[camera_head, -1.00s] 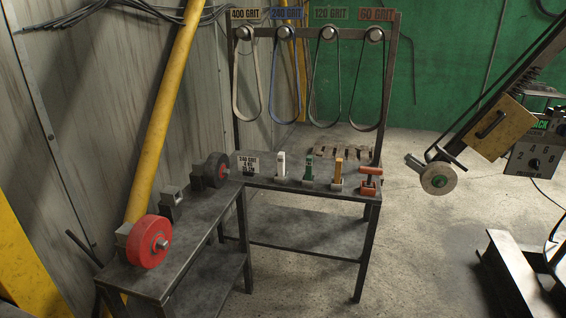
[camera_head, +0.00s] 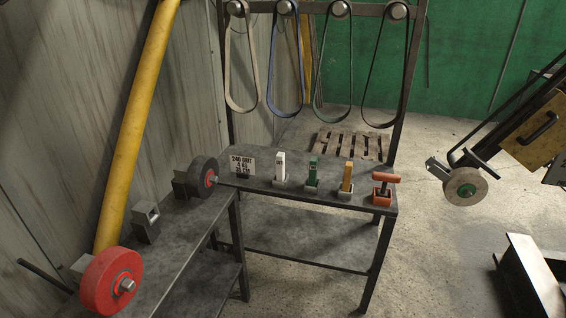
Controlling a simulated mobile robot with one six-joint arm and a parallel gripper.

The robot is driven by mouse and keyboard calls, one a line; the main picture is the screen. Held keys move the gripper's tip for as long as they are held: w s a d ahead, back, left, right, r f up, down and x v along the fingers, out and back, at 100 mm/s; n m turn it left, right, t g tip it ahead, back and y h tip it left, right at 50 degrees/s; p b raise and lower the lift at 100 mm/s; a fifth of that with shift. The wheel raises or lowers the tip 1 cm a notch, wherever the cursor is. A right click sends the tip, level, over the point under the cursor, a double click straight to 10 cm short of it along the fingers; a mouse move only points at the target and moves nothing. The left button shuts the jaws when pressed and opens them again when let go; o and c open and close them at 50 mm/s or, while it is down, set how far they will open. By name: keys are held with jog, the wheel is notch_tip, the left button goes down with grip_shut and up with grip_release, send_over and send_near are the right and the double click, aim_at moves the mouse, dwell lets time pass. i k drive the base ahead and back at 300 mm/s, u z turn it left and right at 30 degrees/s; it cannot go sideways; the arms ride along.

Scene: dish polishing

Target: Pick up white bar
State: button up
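A green bar (camera_head: 313,169), a yellow bar (camera_head: 347,176) and an orange piece (camera_head: 386,186) stand to the right. Sanding belts hang above. A machine with a wheel (camera_head: 465,187) is at right.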

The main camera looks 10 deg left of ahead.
aim_at(281, 161)
jog(key=i, duration=1.15)
jog(key=z, duration=1.3)
jog(key=k, duration=0.15)
jog(key=u, duration=2.9)
jog(key=k, duration=0.15)
jog(key=u, duration=1.75)
